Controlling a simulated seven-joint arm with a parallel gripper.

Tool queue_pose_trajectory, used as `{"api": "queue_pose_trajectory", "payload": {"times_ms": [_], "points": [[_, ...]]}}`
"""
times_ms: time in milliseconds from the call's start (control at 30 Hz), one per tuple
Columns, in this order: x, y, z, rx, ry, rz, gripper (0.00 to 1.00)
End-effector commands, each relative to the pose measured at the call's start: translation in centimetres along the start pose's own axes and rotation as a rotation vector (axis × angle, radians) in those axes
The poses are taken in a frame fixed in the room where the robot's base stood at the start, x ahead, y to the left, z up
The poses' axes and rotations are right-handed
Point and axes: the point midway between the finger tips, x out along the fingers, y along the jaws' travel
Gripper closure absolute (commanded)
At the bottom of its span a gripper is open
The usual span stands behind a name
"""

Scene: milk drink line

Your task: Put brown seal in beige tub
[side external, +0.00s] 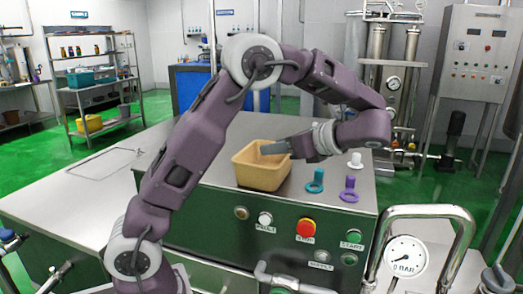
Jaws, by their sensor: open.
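The beige tub (262,172) stands on the steel machine top, its open side up. My gripper (274,148) reaches in from the right, with its fingertips over the tub's rim and opening. It is open, and I see nothing held between its fingers. I cannot make out a brown seal on the machine top. Most of the tub's inside is hidden by its front wall and my gripper, so I cannot tell what lies in it.
A teal seal (315,182), a purple seal (349,190) and a white seal (356,160) stand right of the tub. The front panel carries buttons, including a red one (306,228). A bent pipe rail with a pressure gauge (405,257) stands at front right. The left machine top is clear.

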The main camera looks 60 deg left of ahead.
Motion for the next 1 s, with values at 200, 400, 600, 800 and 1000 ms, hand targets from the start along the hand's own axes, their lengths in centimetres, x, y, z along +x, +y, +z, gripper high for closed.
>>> {"api": "queue_pose_trajectory", "payload": {"times_ms": [200, 400, 600, 800, 1000], "points": [[-3.9, -0.1, 0.0, -0.001, 0.001, -0.001, 0.59], [-3.6, 2.9, 0.8, -0.123, 0.181, -0.011, 0.59], [-4.2, 13.2, -1.2, -0.598, 0.761, 0.071, 0.59], [-7.5, 21.3, -5.1, -1.106, 1.258, 0.323, 0.59], [-8.8, 23.2, -6.5, -1.301, 1.429, 0.464, 0.59]]}}
